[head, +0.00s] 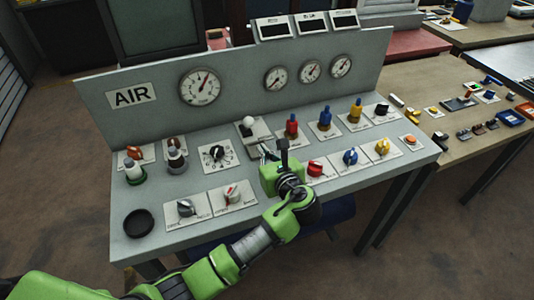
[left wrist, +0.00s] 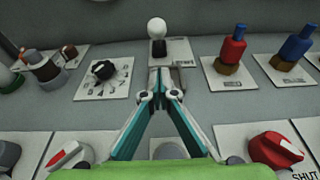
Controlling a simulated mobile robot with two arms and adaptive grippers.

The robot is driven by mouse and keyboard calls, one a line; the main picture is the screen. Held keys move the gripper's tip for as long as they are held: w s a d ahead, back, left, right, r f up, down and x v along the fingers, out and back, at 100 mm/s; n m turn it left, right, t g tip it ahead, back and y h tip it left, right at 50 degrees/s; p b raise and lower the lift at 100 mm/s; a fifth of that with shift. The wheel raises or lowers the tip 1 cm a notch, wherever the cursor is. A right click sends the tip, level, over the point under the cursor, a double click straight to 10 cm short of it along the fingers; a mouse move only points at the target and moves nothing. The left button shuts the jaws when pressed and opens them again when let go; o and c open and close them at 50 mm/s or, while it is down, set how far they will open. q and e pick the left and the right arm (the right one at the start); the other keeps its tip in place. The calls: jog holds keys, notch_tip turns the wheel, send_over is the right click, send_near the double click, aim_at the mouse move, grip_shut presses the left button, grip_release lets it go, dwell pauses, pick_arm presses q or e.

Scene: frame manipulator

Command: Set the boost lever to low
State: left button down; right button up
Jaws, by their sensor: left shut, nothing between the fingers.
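A lever with a white ball knob (head: 249,122) stands on a pale plate near the middle of the grey console; I take it for the boost lever, but its label is too small to read. In the left wrist view the white knob (left wrist: 156,28) rises at the top centre, on a dark base. My left gripper (head: 264,150) is over the console, just in front of this lever's plate. In the left wrist view the fingertips of the left gripper (left wrist: 161,97) are together and empty, apart from the knob. My right gripper is not in view.
A black rotary dial (head: 217,154) sits left of the lever, and a red valve (head: 291,126) and a blue valve (head: 325,118) sit to its right. A red knob (head: 315,169) is close right of my gripper. Gauges line the back panel (head: 240,75).

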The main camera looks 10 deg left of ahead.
aim_at(247, 125)
pick_arm(q)
jog(key=x, duration=0.4)
jog(key=shift+w+a+r+p, duration=0.3)
jog(key=shift+w+a+p, duration=0.05)
jog(key=shift+w, duration=0.15)
jog(key=shift+w+a+r+p, duration=0.25)
jog(key=shift+w+a+p, duration=0.15)
jog(key=shift+w, duration=0.1)
jog(key=shift+w+a+r, duration=0.3)
jog(key=shift+w, duration=0.25)
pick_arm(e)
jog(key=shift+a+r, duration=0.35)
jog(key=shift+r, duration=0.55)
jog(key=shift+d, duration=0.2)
pick_arm(q)
jog(key=shift+w, duration=0.1)
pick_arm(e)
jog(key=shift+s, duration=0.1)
